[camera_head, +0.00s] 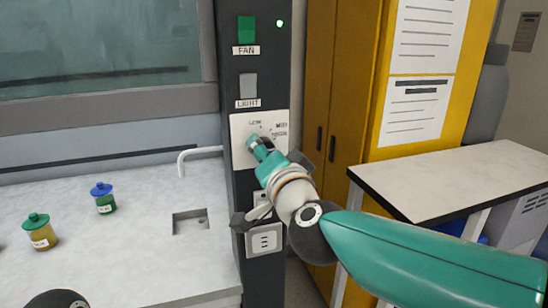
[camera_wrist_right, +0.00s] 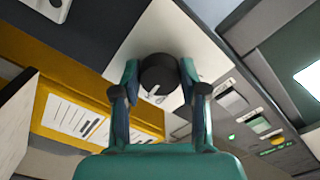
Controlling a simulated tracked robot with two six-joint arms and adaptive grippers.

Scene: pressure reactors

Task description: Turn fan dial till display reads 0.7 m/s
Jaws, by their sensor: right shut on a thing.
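The fan dial (camera_wrist_right: 158,76) is a dark round knob with a pale pointer mark, on a white plate (camera_head: 240,128) on the dark column of the fume hood. My right gripper (camera_head: 256,146) reaches the plate from the lower right. In the wrist view its two fingers (camera_wrist_right: 158,68) are shut on the dial, one on each side. No readable airflow figure shows in either view.
Above the dial are a green FAN switch (camera_head: 247,30), a lit green lamp (camera_head: 280,23) and a grey LIGHT switch (camera_head: 248,85). A socket (camera_head: 264,240) is below. A yellow cabinet (camera_head: 345,70) and white table (camera_head: 455,180) are right.

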